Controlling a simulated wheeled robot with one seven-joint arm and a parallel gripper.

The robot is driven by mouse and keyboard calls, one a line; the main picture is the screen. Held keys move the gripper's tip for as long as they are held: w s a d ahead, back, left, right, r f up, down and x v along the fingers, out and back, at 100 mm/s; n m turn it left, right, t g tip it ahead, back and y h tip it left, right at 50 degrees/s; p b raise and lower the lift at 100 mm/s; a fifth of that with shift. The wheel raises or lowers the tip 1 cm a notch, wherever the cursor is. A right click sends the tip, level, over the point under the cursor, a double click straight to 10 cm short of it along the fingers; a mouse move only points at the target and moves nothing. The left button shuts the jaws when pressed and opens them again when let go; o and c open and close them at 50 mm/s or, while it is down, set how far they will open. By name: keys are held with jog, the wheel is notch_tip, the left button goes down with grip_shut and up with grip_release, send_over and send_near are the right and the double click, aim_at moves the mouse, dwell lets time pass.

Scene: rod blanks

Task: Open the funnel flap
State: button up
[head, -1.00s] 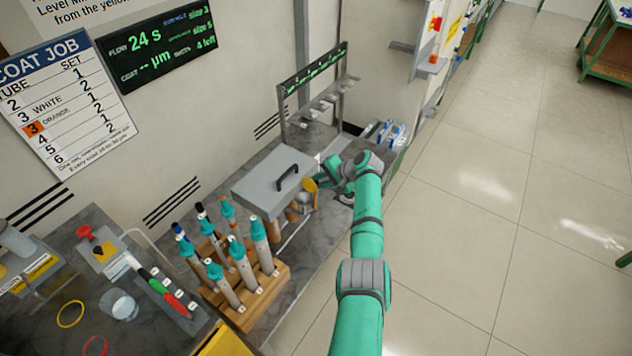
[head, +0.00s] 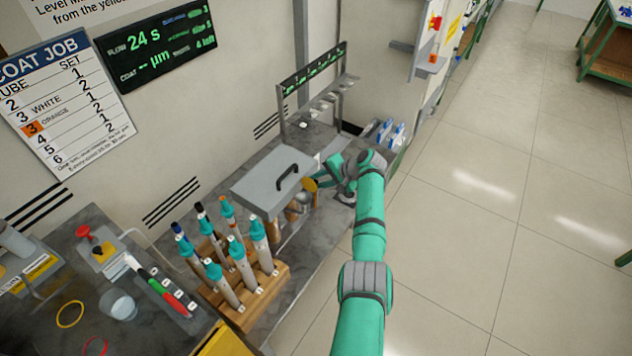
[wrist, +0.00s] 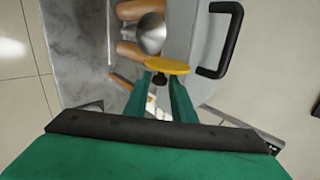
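The funnel flap is a small yellow disc (head: 310,190) at the side of the grey funnel (head: 299,203), by the right end of the grey lidded box. In the wrist view the flap (wrist: 167,66) shows nearly edge-on, with a dark knob (wrist: 160,79) on the side facing me. The shiny funnel (wrist: 151,34) is just beyond it. My gripper (head: 321,174) is at the flap. In the wrist view its two green fingers (wrist: 161,84) are apart, one on each side of the knob. I cannot tell whether they touch it.
The grey box lid (head: 272,181) with its black handle (head: 287,177) is close to my gripper. A wooden rack (head: 246,309) of teal-capped rods stands nearer the front. A metal stand (head: 318,95) is behind.

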jog(key=v, duration=0.9)
jog(key=shift+d+r, duration=0.15)
